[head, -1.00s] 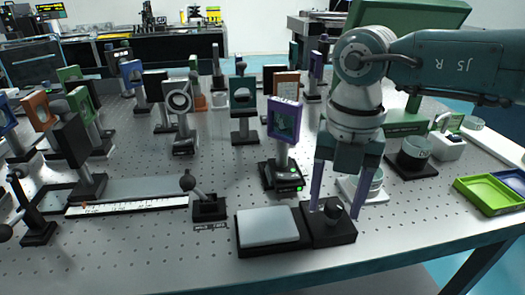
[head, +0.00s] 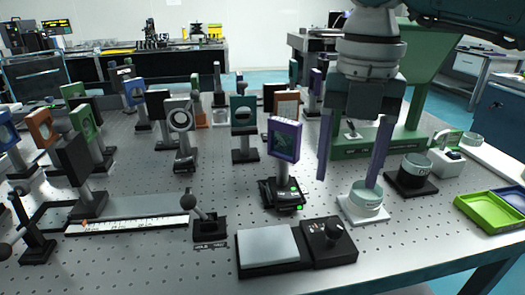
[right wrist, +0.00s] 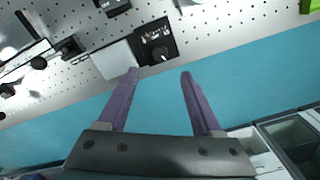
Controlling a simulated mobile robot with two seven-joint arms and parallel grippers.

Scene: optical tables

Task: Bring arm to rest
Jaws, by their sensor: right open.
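My right gripper (head: 350,160) is open and empty, with two purple fingers pointing down. In the head view it hangs above the right part of the optical table (head: 150,262), its right finger overlapping a white round-topped dish (head: 364,198) in the picture. In the right wrist view the open fingers (right wrist: 156,88) have nothing between them but the blue floor (right wrist: 150,105). My left gripper does not show.
A black box with a knob (head: 328,243) and a pale-topped pad (head: 267,246) lie at the front. A purple-framed optic (head: 284,140) stands left of my gripper. Green and blue trays (head: 488,213) lie right. Several mounted optics crowd the left and back.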

